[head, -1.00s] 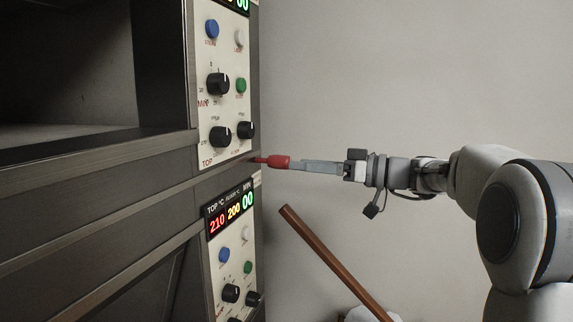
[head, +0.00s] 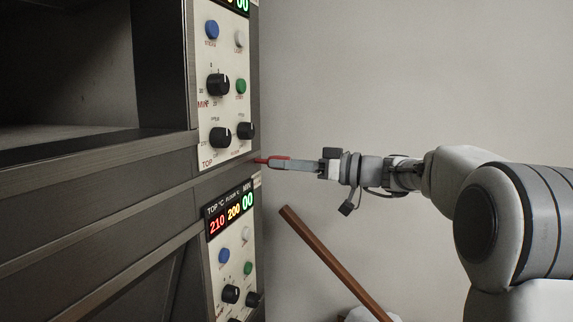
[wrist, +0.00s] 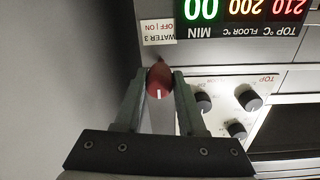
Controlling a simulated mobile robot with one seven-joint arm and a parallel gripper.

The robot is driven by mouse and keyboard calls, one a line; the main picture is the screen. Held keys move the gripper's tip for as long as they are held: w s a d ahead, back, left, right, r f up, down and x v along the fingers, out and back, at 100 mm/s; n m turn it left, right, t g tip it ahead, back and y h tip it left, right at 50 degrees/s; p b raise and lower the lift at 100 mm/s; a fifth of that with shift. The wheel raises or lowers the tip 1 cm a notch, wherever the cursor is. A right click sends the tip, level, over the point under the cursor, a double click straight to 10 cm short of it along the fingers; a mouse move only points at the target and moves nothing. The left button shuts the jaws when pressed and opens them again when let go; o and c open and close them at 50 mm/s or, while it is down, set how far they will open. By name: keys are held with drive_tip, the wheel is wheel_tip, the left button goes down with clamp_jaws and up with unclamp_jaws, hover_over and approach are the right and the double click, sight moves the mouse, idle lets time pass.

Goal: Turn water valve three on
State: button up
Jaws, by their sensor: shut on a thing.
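The red handle of water valve three (head: 261,160) sticks out from the side edge of the oven front in the head view, between the upper and lower control panels. In the wrist view, which is upside down, the rounded red handle (wrist: 159,80) sits between my two fingers, with a short white mark on it. A label reading "WATER 3" and "OFF | ON" (wrist: 158,32) is beside it. My gripper (head: 274,163) is shut on the handle, with fingers along both sides; it also shows in the wrist view (wrist: 160,88). The valve's stem is mostly hidden.
The upper control panel (head: 227,110) has black knobs and coloured buttons close to the handle. The lower panel (head: 234,262) has a lit display. A brown wooden pole (head: 335,262) leans below my arm. The wall side to the right is free.

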clamp_jaws()
drive_tip(key=shift+m, duration=0.3)
drive_tip(key=shift+f+m, duration=0.1)
drive_tip(key=shift+m, duration=0.9)
drive_tip(key=m+p, duration=0.1)
drive_tip(key=m, duration=0.5)
drive_tip(key=m+p, duration=0.2)
drive_tip(key=m, duration=0.1)
drive_tip(key=m+p, duration=0.1)
drive_tip(key=m, duration=0.1)
drive_tip(key=shift+r+g, duration=0.25)
drive_tip(key=shift+g, duration=0.15)
drive_tip(key=shift+f+m+p, duration=0.15)
drive_tip(key=shift+m+p, duration=1.3)
drive_tip(key=shift+m, duration=0.45)
